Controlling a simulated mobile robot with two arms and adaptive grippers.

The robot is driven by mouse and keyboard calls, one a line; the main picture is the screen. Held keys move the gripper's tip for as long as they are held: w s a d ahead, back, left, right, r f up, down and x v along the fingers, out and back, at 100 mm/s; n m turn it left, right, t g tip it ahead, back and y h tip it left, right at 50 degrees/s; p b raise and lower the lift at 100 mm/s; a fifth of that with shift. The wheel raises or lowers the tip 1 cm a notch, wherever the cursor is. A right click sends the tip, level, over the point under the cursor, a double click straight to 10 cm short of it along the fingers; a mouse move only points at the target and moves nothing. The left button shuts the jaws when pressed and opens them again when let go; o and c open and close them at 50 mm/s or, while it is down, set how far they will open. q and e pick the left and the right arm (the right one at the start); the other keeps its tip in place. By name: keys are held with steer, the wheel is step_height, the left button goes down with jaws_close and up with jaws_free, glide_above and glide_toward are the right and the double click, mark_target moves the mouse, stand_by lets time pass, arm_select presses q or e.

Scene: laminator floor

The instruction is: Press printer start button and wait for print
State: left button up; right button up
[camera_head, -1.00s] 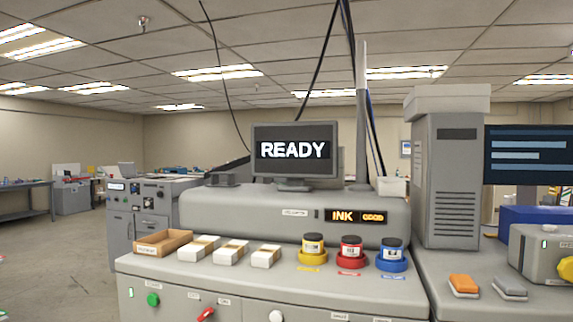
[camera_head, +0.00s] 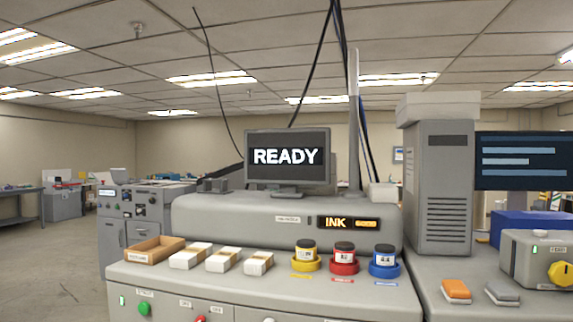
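The printer (camera_head: 290,225) is a long grey machine with a counter in front. Its monitor (camera_head: 288,158) reads READY in white on black. An orange panel (camera_head: 347,223) on the body reads INK, with a smaller word beside it. A round green button (camera_head: 145,309) sits on the front face at the lower left, with a small label above it and a lit green indicator (camera_head: 122,301) to its left. A red control (camera_head: 201,318) is cut off by the bottom edge. Neither of my grippers shows in this view.
On the counter stand a cardboard tray (camera_head: 155,249), three white paper stacks, and yellow (camera_head: 306,255), red (camera_head: 344,258) and blue (camera_head: 384,260) ink jars. At right are a grey tower (camera_head: 440,185), orange and grey pads, and a box with a yellow knob (camera_head: 561,273). Floor at left is open.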

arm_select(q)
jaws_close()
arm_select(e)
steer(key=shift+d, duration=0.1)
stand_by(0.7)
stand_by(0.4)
